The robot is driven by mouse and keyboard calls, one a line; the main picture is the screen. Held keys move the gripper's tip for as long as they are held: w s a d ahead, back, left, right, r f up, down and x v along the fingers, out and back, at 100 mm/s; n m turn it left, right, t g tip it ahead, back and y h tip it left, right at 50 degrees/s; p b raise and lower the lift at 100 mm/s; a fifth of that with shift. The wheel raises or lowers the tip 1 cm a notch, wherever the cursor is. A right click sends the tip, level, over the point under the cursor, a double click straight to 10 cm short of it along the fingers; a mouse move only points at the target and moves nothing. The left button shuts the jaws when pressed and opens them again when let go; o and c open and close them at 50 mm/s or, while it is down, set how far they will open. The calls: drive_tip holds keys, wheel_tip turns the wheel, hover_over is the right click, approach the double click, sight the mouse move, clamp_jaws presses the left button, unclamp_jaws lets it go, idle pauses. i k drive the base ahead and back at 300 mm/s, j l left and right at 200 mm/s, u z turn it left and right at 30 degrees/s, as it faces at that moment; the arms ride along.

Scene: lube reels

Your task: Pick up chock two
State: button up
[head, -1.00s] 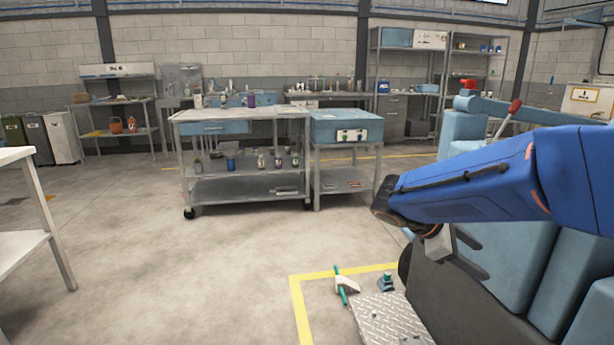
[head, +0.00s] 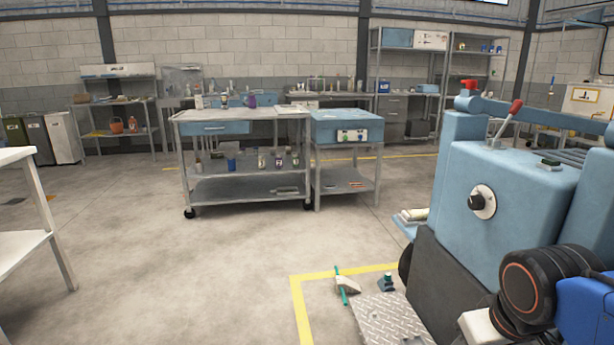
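No label marks chock two, so I cannot tell which piece it is. A pale wedge-shaped piece with a green bar (head: 346,284) lies on the floor inside the yellow-marked corner. A small dark teal piece (head: 387,283) stands just right of it, behind a diamond-plate metal surface (head: 385,312). Either could be a chock; both are small in the head view. My arm is at the lower right edge, in front of the blue machine, with a dark round joint showing. My gripper's fingers are not in view.
A large blue machine (head: 500,200) with a dial and red-tipped lever fills the right. Yellow floor tape (head: 300,305) borders the plate. A wheeled cart (head: 245,190) and blue-drawer table (head: 345,130) stand behind. A white table (head: 15,155) is at left. The middle floor is clear.

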sight(343, 286)
drive_tip(key=k, duration=0.35)
drive_tip(key=k+z, duration=0.1)
drive_tip(key=z, duration=0.25)
drive_tip(key=k+z, duration=0.1)
drive_tip(key=z, duration=0.25)
drive_tip(key=k+l+z, duration=0.1)
drive_tip(key=z, duration=0.2)
drive_tip(key=i+j+z, duration=0.1)
drive_tip(key=j+z, duration=1.1)
drive_tip(key=k+j, duration=0.1)
drive_tip(key=j, duration=0.9)
drive_tip(key=k+j, duration=0.1)
drive_tip(key=j, duration=0.85)
drive_tip(key=k+j, duration=0.1)
drive_tip(key=j, duration=1.85)
drive_tip(key=k+j, duration=0.15)
drive_tip(key=j, duration=0.85)
